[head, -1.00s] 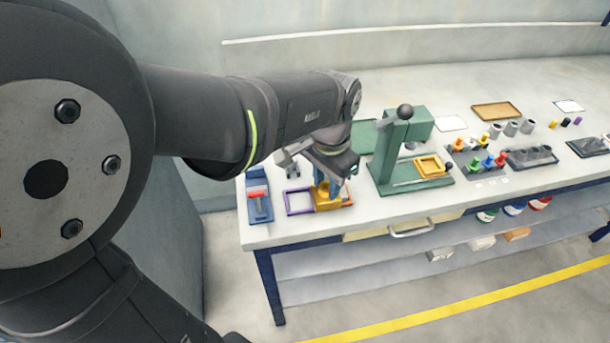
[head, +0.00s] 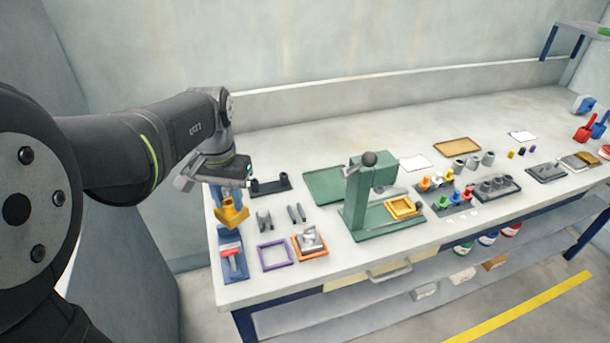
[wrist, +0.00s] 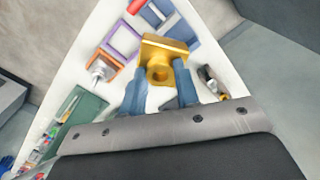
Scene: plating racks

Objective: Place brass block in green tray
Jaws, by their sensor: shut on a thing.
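The brass block (head: 231,213) is gripped between the blue fingers of my gripper (head: 229,198), held in the air in front of the bench's left end. The green tray (head: 322,185) lies flat on the bench, to the right of my gripper and behind and left of the green press. Its visible surface looks empty. The block is apart from the tray.
A green press (head: 357,205) with a yellow frame (head: 403,208) stands right of the tray. A purple frame (head: 273,255), an orange frame (head: 309,255) with a grey piece, and a blue holder (head: 234,268) with a red piece lie in front. Dark holder (head: 270,187) sits behind.

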